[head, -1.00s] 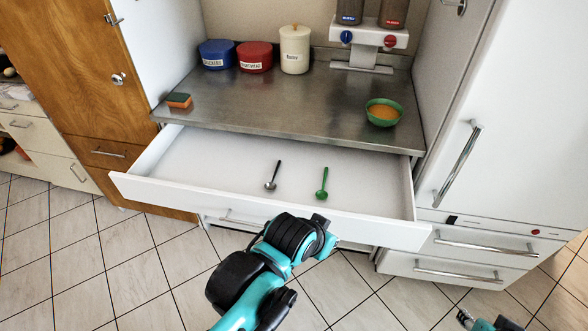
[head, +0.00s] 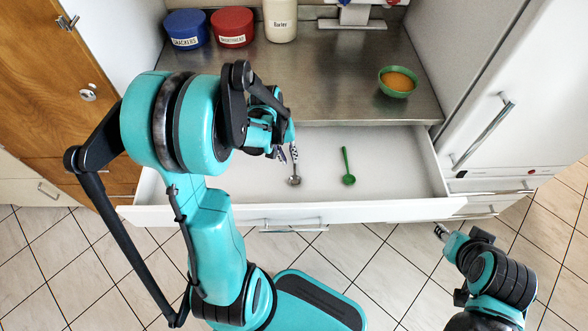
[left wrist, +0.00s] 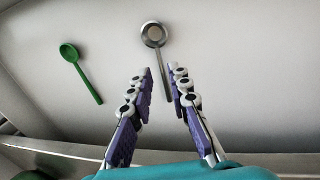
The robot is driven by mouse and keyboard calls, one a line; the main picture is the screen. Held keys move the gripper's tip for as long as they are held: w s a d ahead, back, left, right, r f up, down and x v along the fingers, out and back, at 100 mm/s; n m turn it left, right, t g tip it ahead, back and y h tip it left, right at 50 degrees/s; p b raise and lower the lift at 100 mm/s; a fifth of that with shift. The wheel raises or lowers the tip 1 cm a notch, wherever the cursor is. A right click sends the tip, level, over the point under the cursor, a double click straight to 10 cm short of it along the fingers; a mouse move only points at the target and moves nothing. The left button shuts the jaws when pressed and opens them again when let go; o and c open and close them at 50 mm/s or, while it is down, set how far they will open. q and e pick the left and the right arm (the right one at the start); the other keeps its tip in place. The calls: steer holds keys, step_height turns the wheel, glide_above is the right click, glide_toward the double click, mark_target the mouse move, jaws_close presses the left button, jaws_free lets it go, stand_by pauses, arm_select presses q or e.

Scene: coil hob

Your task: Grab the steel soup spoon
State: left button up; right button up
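The steel soup spoon (head: 295,180) lies in the open white drawer; in the head view my left gripper hides most of its handle. My left gripper (head: 287,154) is over the drawer at the handle. In the left wrist view the spoon (left wrist: 154,36) shows its round bowl, and its dark handle runs down between the fingertips of my left gripper (left wrist: 163,74). The fingers are apart, one on each side of the handle; I cannot tell whether either touches it. My right gripper (head: 441,231) is outside the drawer, at the lower right; its fingers are too small to read.
A green spoon (head: 348,179) lies in the drawer (head: 395,212) to the right of the steel one. It also shows in the left wrist view (left wrist: 69,53). A green bowl (head: 398,82) stands on the steel counter (head: 340,88) above. Canisters stand at the back left.

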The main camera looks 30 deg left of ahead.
mark_target(294, 172)
arm_select(q)
steer(key=f, duration=0.1)
steer(key=f+b, duration=0.1)
steer(key=shift+w+d+f, duration=0.1)
steer(key=shift+d+f, duration=0.3)
steer(key=f+b, duration=0.2)
steer(key=f, duration=0.1)
steer(key=f+b, duration=0.1)
steer(key=f, duration=0.1)
steer(key=shift+w+d, duration=0.3)
steer(key=shift+d, duration=0.05)
steer(key=shift+r, duration=0.1)
jaws_close()
